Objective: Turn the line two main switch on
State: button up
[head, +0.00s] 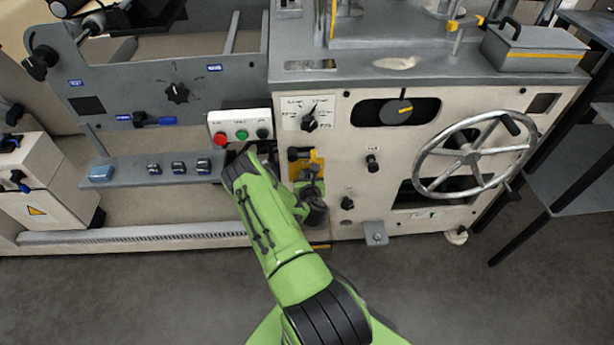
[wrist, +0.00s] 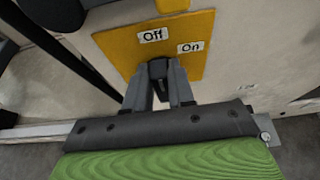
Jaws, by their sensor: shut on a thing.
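The main switch's yellow plate (wrist: 190,30) fills the upper middle of the wrist view, with an "Off" label (wrist: 153,35) and an "On" label (wrist: 190,47) to its right. My gripper (wrist: 160,76) is shut on the small black switch handle (wrist: 157,66) just below the labels. The fingers hide most of the handle, so I cannot tell which label it points to. In the head view the yellow plate (head: 306,164) shows on the cream machine front, partly covered by my gripper and wrist.
A panel with red, green and black buttons (head: 240,134) sits up and left of the plate. A black selector knob (head: 309,123) is above it. A small black knob (head: 372,162) and a large handwheel (head: 472,157) are to the right. Open floor lies in front.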

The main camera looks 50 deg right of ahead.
grip_shut()
jog(key=shift+r+p, duration=0.1)
jog(key=shift+p, duration=0.2)
jog(key=f+m+t, duration=0.1)
jog(key=m+t, duration=0.1)
jog(key=m, duration=0.2)
jog(key=s+d+f+m+t+y+b, duration=0.1)
jog(key=m+t, duration=0.2)
jog(key=m, duration=0.1)
jog(key=s+d+f+m+t+y, duration=0.1)
jog(key=m+t, duration=0.1)
jog(key=m, duration=0.3)
jog(key=shift+s+f, duration=0.2)
jog(key=shift+s, duration=0.05)
jog(key=shift+m+b, duration=0.3)
dwell(0.4)
jog(key=o, duration=0.8)
grip_release()
